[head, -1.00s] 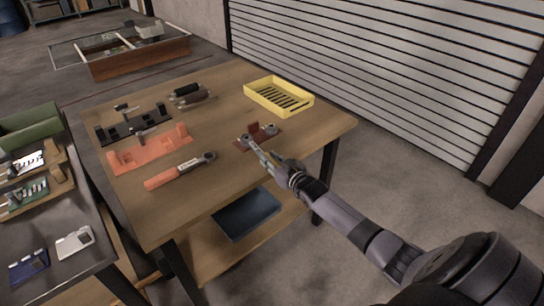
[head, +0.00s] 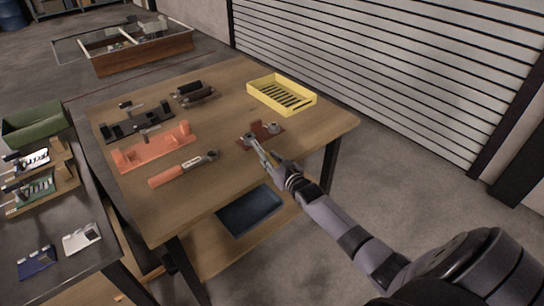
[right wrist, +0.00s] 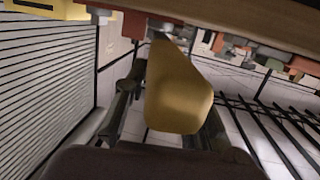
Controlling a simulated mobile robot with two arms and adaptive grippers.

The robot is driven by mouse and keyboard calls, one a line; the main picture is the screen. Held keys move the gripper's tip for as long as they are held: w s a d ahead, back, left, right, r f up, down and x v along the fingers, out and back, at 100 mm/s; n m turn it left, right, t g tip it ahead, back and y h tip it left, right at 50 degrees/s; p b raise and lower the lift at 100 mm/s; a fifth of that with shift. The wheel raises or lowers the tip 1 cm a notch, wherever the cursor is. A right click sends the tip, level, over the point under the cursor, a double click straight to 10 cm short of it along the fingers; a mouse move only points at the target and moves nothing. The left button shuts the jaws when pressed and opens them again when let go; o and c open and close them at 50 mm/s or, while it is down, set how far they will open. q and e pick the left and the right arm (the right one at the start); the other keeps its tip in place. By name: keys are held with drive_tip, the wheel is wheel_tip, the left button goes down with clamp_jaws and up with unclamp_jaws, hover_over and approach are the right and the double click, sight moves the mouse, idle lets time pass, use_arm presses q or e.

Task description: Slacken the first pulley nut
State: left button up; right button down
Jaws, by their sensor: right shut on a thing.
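The pulley fixture is a small red-brown plate (head: 262,133) near the right edge of the wooden table in the head view. It carries two small grey round parts, a left one (head: 246,138) and a right one (head: 274,128). My right gripper (head: 276,166) is shut on a slim tool with a yellow handle (right wrist: 180,95). The tool's grey front part (head: 261,153) points up-left to the left round part. Whether it seats on a nut there is too small to tell. My left gripper is out of view.
An orange torque wrench (head: 183,170) lies left of the plate, with an orange fixture (head: 150,150) and a black fixture (head: 125,128) behind it. A yellow tray (head: 282,95) stands at the back right. Bare wood lies in front of the wrench.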

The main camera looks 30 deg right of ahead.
drive_tip(key=shift+w+a+r, duration=0.1)
drive_tip(key=shift+a+r, duration=0.05)
drive_tip(key=shift+r, duration=0.1)
drive_tip(key=shift+a+r+m+h+p, duration=0.15)
drive_tip(key=shift+a+m+h+p, duration=0.15)
drive_tip(key=shift+p, duration=0.25)
drive_tip(key=shift+a, duration=0.1)
drive_tip(key=shift+f, duration=0.2)
drive_tip(key=shift+w+a+r+m+h+p, duration=0.1)
drive_tip(key=shift+w+a+m+h+p, duration=0.05)
drive_tip(key=shift+a+m+h+p, duration=0.4)
drive_tip(key=shift+d, duration=0.1)
